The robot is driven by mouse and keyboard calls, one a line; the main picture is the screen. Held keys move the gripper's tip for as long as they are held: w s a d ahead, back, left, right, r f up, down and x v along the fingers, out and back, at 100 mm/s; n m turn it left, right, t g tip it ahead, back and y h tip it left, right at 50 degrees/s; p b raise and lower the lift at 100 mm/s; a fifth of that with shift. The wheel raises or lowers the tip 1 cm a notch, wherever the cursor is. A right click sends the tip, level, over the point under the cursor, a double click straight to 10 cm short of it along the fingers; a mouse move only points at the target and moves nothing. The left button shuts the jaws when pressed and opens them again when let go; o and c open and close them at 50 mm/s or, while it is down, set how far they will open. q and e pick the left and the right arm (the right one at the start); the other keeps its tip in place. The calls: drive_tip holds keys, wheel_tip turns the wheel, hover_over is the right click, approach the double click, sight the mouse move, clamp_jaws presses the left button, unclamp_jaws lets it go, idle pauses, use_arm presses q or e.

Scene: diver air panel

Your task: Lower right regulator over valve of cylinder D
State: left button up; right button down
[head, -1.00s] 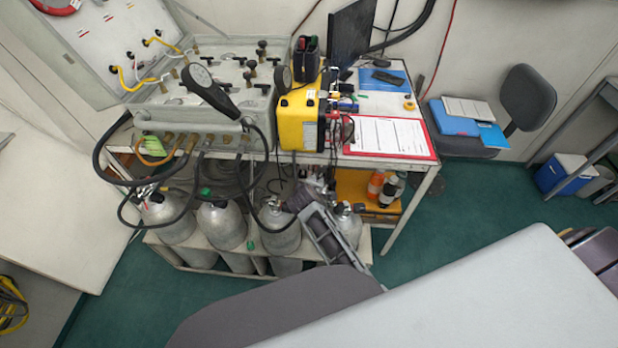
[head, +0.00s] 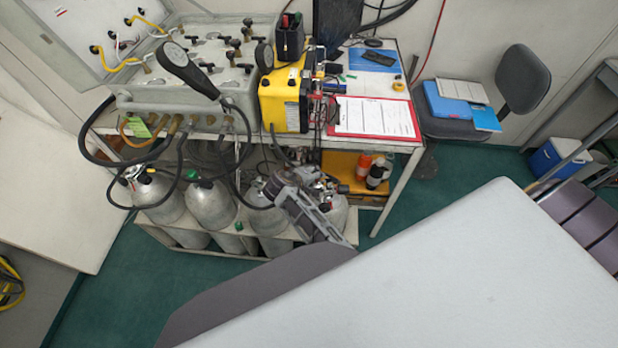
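Several grey gas cylinders stand in a row in the rack under the bench. The rightmost cylinder (head: 338,214), which I take to be D, is partly covered by my arm, and its valve (head: 326,189) is small and hard to make out. My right gripper (head: 296,180) is over the gap between the third cylinder (head: 262,212) and the rightmost one. Dark and metallic parts crowd around its fingers, so I cannot tell whether it holds the right regulator. On the left, a regulator with a black hose (head: 130,178) sits at the first cylinder's valve (head: 145,176). My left gripper is out of view.
The air panel (head: 190,100) with a black round gauge (head: 176,58) stands on the bench, with black hoses hanging in front of the cylinders. A yellow case (head: 282,98) and a red clipboard (head: 375,118) are beside it.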

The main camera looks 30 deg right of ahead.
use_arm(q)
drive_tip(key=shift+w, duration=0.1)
use_arm(e)
drive_tip(key=shift+s+d+r+m+g+h, duration=0.1)
drive_tip(key=shift+s+m+g+h, duration=0.15)
drive_tip(key=shift+m+g, duration=0.3)
drive_tip(key=shift+s+d+m+g+h, duration=0.1)
drive_tip(key=shift+s+m+g+h, duration=0.1)
drive_tip(key=shift+m+g, duration=0.35)
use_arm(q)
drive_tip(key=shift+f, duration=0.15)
use_arm(e)
drive_tip(key=shift+w+d, duration=0.1)
drive_tip(key=shift+d, duration=0.1)
